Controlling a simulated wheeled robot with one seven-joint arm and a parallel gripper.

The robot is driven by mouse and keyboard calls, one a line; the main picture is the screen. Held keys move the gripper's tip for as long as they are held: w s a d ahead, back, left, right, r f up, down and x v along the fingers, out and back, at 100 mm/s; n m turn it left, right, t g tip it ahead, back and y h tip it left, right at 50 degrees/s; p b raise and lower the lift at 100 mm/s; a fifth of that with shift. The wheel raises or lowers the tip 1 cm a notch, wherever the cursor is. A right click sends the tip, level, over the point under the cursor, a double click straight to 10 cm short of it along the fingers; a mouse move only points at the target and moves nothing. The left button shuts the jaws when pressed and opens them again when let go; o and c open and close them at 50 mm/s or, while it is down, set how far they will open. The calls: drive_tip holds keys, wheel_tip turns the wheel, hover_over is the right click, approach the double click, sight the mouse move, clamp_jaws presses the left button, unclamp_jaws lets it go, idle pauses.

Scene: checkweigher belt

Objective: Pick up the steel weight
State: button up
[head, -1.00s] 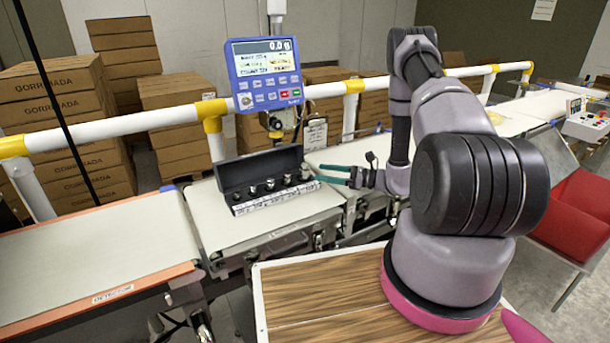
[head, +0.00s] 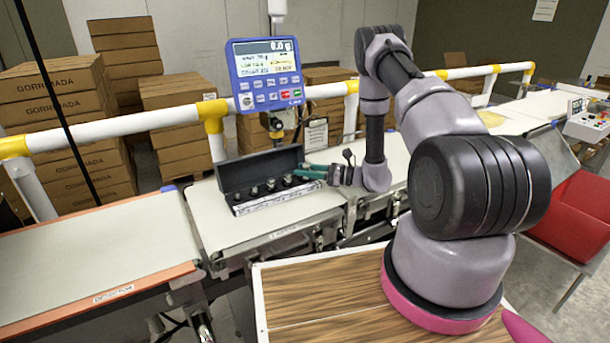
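Several steel weights (head: 270,185) stand in a row in an open black case (head: 232,177) on the weighing belt. The case's lid is raised at the back, and a white labelled strip (head: 275,202) runs along its front. My gripper (head: 303,172), with green fingers, reaches in from the right at the case's right end. Its fingertips are at the rightmost weight, which they largely hide. I cannot tell whether the fingers touch that weight or are shut on it. The other weights stand clear to the left of the fingers.
A blue weighing display (head: 267,75) stands on a post behind the case. A white and yellow rail (head: 130,122) runs behind the belts. The left belt (head: 95,245) is bare. A wooden top (head: 330,290) lies in front, and a red container (head: 570,215) stands at the right.

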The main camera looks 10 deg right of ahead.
clamp_jaws()
drive_tip(key=shift+r, duration=0.1)
